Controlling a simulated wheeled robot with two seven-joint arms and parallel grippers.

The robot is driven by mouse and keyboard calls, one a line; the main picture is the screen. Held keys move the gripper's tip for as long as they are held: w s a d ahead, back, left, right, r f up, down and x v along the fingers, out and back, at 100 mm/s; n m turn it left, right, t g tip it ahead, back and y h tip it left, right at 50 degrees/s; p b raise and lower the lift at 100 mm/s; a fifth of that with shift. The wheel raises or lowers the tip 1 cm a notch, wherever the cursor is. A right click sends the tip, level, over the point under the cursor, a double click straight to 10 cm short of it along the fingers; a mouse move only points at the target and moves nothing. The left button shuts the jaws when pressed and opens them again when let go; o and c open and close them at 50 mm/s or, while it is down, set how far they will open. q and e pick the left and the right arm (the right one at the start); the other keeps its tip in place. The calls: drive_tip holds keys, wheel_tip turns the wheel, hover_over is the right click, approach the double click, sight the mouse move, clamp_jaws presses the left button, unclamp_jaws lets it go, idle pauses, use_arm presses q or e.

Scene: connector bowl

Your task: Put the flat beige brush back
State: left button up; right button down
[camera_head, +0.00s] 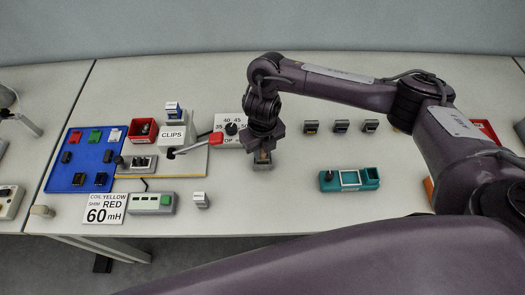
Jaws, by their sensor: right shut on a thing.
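My right gripper (262,148) points down at the middle of the table, just right of the dial panel. It is shut on a small beige piece (262,156), which looks like the flat beige brush; the fingers hide most of it. A small grey block-like holder (262,166) shows directly below the fingers. I cannot tell whether the beige piece is inside this holder or just above it. My left gripper is not in view.
Left stand a blue board (64,162), a red bin (143,131), a CLIPS box (172,134) and a red-handled lever (215,138). Several small dark-topped holders (341,126) line up right of the gripper. A teal tray (348,180) lies front right. The table between is clear.

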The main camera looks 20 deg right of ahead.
drive_tip(key=shift+f, duration=0.3)
drive_tip(key=shift+f, duration=0.2)
drive_tip(key=c, duration=1.3)
unclamp_jaws()
drive_tip(key=shift+o, duration=0.2)
drive_tip(key=shift+r, duration=0.1)
drive_tip(key=shift+r, duration=0.25)
wheel_tip(320, 180, up, 12)
drive_tip(key=shift+f+p, duration=0.15)
drive_tip(key=shift+p, duration=0.45)
